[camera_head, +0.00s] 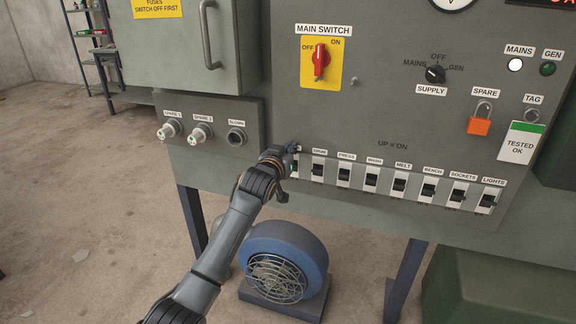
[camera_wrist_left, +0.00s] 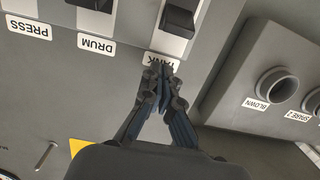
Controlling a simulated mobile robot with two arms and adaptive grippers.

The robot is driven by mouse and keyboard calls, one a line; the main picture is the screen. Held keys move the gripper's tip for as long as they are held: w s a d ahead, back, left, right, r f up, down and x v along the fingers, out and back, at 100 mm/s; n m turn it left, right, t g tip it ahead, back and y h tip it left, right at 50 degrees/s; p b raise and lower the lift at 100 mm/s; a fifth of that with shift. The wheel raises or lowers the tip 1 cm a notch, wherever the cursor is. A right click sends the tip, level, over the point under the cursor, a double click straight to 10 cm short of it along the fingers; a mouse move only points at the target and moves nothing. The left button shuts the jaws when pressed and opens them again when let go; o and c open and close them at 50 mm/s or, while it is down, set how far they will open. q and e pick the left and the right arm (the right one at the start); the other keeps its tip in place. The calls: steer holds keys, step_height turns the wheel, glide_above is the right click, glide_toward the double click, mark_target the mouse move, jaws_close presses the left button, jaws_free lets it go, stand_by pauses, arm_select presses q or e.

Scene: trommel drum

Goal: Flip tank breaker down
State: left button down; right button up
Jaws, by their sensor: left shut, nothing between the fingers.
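The tank breaker (camera_wrist_left: 178,20) shows at the top of the left wrist view, which is upside down, as a dark toggle in a pale housing. Its label (camera_wrist_left: 160,60) is partly covered by my fingertips. My left gripper (camera_wrist_left: 160,75) is shut and empty, with its tips at that label, just off the toggle along the panel. I cannot tell whether the tips touch the panel. In the head view my left gripper (camera_head: 292,150) is at the left end of the breaker row and hides most of the tank breaker. My right gripper is out of view.
The drum breaker (camera_head: 318,168) is right beside the tank breaker, and several more follow to the right. A blown socket (camera_head: 236,137) juts out to the left. The red main switch (camera_head: 320,62) is above. A blue blower (camera_head: 285,260) stands below the panel.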

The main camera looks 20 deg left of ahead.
arm_select(q)
steer(key=shift+s+f, duration=0.3)
steer(key=shift+f, duration=0.3)
steer(key=shift+s+f, duration=0.35)
steer(key=shift+f, duration=0.3)
steer(key=shift+s+f, duration=0.3)
steer(key=shift+f, duration=0.3)
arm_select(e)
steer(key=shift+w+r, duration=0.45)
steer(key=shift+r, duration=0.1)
arm_select(q)
steer(key=shift+b, duration=0.3)
